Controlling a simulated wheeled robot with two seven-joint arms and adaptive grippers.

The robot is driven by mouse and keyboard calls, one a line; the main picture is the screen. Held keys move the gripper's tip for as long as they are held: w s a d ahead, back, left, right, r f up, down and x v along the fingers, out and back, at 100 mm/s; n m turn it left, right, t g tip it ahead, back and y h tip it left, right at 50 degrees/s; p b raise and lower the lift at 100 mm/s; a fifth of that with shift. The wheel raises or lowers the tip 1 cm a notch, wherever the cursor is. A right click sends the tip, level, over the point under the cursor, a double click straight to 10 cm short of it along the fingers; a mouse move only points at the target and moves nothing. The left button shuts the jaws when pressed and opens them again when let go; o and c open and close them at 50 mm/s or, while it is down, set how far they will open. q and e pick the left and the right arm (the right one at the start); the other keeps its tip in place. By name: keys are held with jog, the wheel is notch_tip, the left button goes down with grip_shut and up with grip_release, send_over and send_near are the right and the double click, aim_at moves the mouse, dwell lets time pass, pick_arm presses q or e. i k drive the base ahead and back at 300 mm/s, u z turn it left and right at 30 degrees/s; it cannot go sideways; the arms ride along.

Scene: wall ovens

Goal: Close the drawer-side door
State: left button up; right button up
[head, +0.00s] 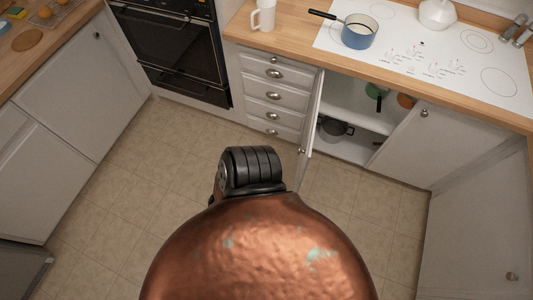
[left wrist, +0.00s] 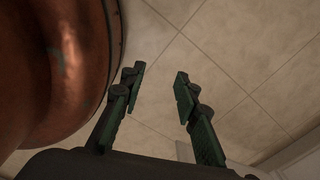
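The drawer-side door (head: 312,115) is a narrow white panel, seen nearly edge-on in the head view. It stands open, swung out from the cabinet beside the drawers (head: 273,97), with a small knob low on its edge. The open cabinet (head: 350,145) shows dark, green and orange cookware inside. My left gripper (left wrist: 160,72) shows only in the left wrist view. Its two dark green fingers are apart with nothing between them, over the tiled floor. No contact with the door is visible. My right gripper is in neither view.
A cabinet door (head: 425,145) right of the opening looks closed. A black oven (head: 178,50) stands left of the drawers. A blue saucepan (head: 358,36) and a white mug (head: 262,16) stand above. The tiled floor (head: 130,200) is clear on the left.

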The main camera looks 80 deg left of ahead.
aim_at(301, 150)
jog(key=k, duration=1.15)
jog(key=u, duration=1.45)
jog(key=i, duration=1)
jog(key=z, duration=0.2)
